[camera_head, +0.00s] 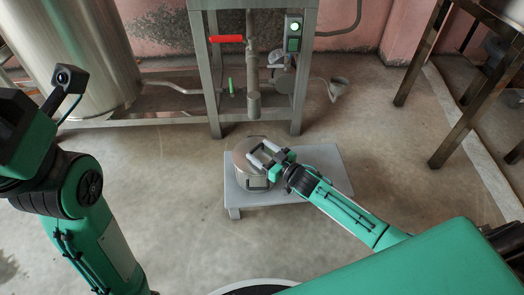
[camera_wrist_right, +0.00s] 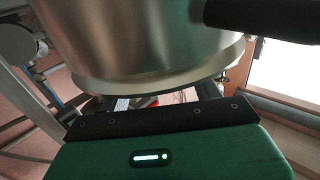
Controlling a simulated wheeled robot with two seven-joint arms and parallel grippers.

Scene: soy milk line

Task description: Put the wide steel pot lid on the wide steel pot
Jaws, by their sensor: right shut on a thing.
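The wide steel pot (camera_head: 256,184) stands on the low grey platform, with a handle on its near side. The wide steel pot lid (camera_head: 243,148) shows as a round steel top over the pot. I cannot tell whether it rests fully on the rim. My right gripper (camera_head: 264,154) is over the lid and shut on it, hiding its middle. In the right wrist view a large curved steel surface (camera_wrist_right: 135,40) fills the top, beside a dark finger. Of my left gripper, only a black and green part (camera_head: 18,125) shows at the left edge; its fingertips are unclear.
The low grey platform (camera_head: 315,178) has bare room right of the pot. Behind it stands a steel frame (camera_head: 205,75) with a red handle (camera_head: 226,39) and a switch box (camera_head: 293,33). A large steel tank (camera_head: 80,60) is at the left. A steel table's legs (camera_head: 455,130) stand at the right.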

